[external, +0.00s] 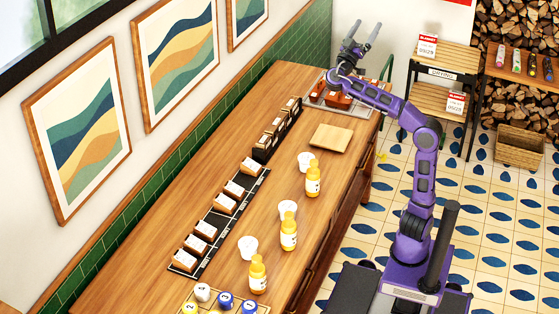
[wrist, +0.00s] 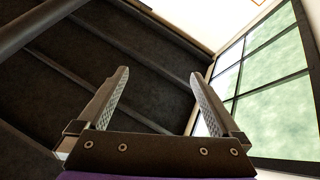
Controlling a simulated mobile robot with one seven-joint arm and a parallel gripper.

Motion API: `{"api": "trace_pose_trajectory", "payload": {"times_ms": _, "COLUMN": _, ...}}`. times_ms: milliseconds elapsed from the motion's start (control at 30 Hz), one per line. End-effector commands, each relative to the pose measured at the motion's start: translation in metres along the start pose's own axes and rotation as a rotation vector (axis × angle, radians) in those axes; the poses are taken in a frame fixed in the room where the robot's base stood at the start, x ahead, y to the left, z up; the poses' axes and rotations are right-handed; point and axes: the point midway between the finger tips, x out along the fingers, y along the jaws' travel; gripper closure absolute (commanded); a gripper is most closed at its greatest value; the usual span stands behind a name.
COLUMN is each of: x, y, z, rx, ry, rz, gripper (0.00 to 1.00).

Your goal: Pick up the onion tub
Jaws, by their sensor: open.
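My gripper (external: 367,24) is raised above the far end of the counter, its fingers pointing up. In the wrist view my gripper (wrist: 159,73) is open with nothing between its fingers. Reddish-brown tubs (external: 317,92) stand in a metal tray (external: 362,112) at the counter's far end, below and near my forearm. My arm hides part of this group. Their labels are too small to read, so I cannot tell which tub is the onion one.
The wooden counter (external: 125,262) holds dark racks of labelled boxes (external: 203,231), yellow bottles (external: 288,232), white cups (external: 247,247) and a wooden board (external: 331,136). A shelf stand (external: 443,75) is at the right. The wrist view shows a dark ceiling (wrist: 110,45) and a window (wrist: 265,95).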

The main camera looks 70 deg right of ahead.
Motion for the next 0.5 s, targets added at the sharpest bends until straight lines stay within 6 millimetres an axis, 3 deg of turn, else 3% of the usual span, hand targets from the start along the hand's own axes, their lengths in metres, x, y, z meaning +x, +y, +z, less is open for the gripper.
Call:
{"api": "trace_pose_trajectory", "payload": {"times_ms": 200, "x": 0.02, "y": -0.004, "z": 0.023, "rx": 0.336, "ry": -0.031, "rz": 0.036, "gripper": 0.0}}
{"api": "trace_pose_trajectory", "payload": {"times_ms": 433, "x": 0.033, "y": -0.008, "z": 0.044, "rx": 0.592, "ry": -0.064, "rz": 0.062, "gripper": 0.0}}
{"api": "trace_pose_trajectory", "payload": {"times_ms": 500, "x": 0.027, "y": -0.019, "z": 0.056, "rx": 0.607, "ry": -0.123, "rz": 0.035, "gripper": 0.0}}
